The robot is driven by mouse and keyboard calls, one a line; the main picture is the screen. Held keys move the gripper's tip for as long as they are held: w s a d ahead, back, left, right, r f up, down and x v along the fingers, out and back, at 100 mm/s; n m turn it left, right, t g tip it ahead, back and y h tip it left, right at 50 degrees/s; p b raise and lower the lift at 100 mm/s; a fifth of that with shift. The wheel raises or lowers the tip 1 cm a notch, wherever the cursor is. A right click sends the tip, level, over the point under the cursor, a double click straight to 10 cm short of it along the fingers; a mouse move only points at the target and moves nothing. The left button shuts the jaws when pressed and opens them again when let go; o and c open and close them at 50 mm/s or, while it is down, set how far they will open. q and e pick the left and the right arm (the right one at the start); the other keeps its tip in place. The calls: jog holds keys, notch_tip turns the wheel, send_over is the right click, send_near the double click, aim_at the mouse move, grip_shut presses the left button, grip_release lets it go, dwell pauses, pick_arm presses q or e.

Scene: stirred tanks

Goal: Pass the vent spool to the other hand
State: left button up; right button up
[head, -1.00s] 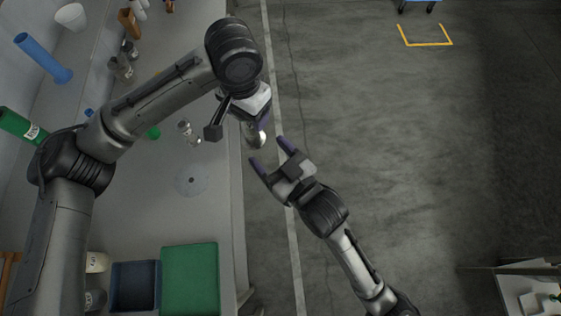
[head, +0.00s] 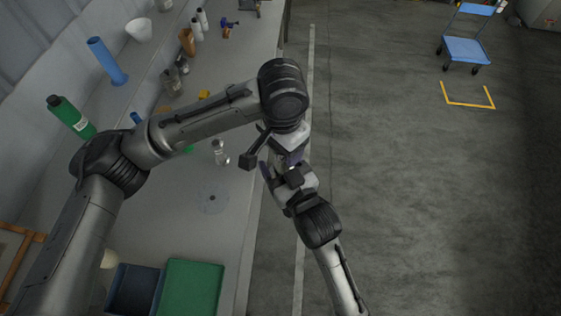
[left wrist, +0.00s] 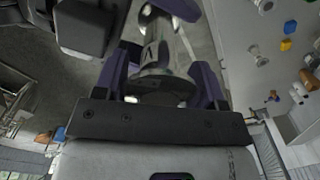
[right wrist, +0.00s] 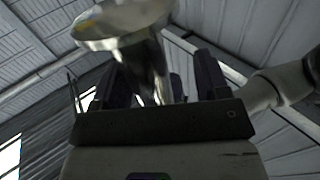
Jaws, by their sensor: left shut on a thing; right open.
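The vent spool is a shiny metal piece with a round flange. In the left wrist view the spool (left wrist: 155,58) sits between the purple fingers of my left gripper (left wrist: 162,82), which is shut on it. In the right wrist view its flange and narrower body (right wrist: 125,28) rise close in front of my right gripper (right wrist: 165,80). The right fingers are open, one on each side of the body; I cannot tell whether they touch it. In the head view my left gripper (head: 290,154) and right gripper (head: 277,172) meet beside the bench edge and largely hide the spool.
The bench (head: 232,205) on the left holds another metal fitting (head: 219,151), a clear disc (head: 212,197), a green bin (head: 192,287), a dark bin (head: 133,289) and bottles. Open floor lies to the right, with a blue cart (head: 467,50) far off.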

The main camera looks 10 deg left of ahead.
jog(key=shift+a, duration=0.1)
jog(key=c, duration=1)
pick_arm(q)
jog(key=o, duration=0.9)
jog(key=shift+c, duration=0.2)
pick_arm(e)
jog(key=shift+r, duration=0.1)
jog(key=shift+c, duration=0.9)
pick_arm(q)
jog(key=o, duration=0.3)
jog(key=shift+d, duration=0.1)
